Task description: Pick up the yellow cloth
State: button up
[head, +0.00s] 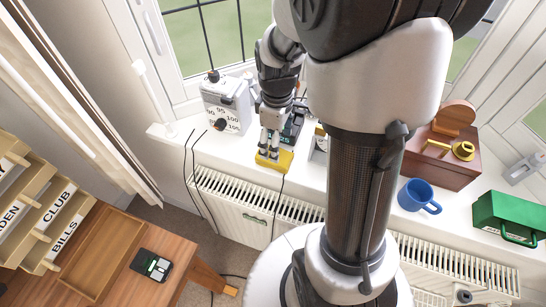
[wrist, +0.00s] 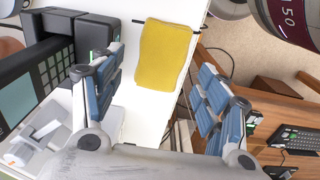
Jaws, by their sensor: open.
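The yellow cloth (head: 273,160) lies on the white window sill at its front edge, partly behind my gripper (head: 268,145) in the head view. In the wrist view the cloth (wrist: 163,52) appears as a folded yellow rectangle near the top middle. My gripper (wrist: 160,72) is open, with its blue-padded fingers spread to the left and right of the cloth's lower part in the picture. Nothing is held. I cannot tell the exact height of the fingertips above the cloth.
A white box with number dials (head: 228,105) stands left of my gripper. A dark keypad device (wrist: 55,75) is close to the left finger. A blue mug (head: 415,195), wooden box (head: 440,160) and green box (head: 508,215) stand farther right. A radiator (head: 240,205) is below the sill.

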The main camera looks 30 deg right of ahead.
jog(key=f+b, duration=0.1)
jog(key=f, duration=0.1)
jog(key=f+b, duration=0.1)
jog(key=f, duration=0.3)
jog(key=shift+w+a+f+b, duration=0.1)
jog(key=shift+a+f+b, duration=0.15)
jog(key=shift+b, duration=0.15)
jog(key=shift+r, duration=0.1)
jog(key=c, duration=0.8)
